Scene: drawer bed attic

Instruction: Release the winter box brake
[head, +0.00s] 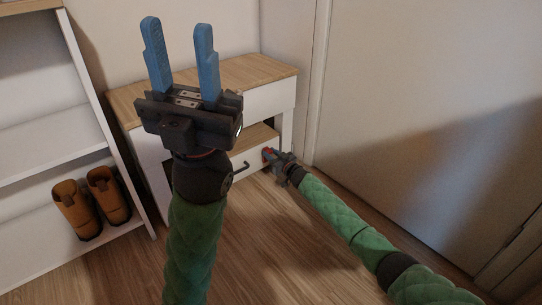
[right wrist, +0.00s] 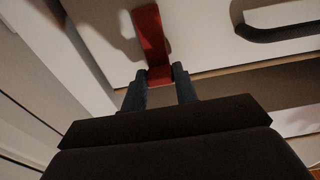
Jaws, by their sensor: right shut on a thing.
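The low white cabinet with a wooden top (head: 205,84) stands against the back wall. Its lower drawer front (head: 256,160) has a dark handle (head: 240,168), which also shows in the right wrist view (right wrist: 280,32). A red lever (right wrist: 151,38) sits on the white front, left of the handle in the right wrist view. My right gripper (right wrist: 159,78) is shut on the lower end of the red lever; in the head view (head: 268,154) it is small at the drawer's right end. My left gripper (head: 181,58) is raised, open and empty, and hides part of the cabinet.
A white shelf unit (head: 50,135) stands at the left, with brown boots (head: 91,203) on its lower shelf. A large pale door or panel (head: 430,90) fills the right side. The wooden floor (head: 275,245) between them is clear.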

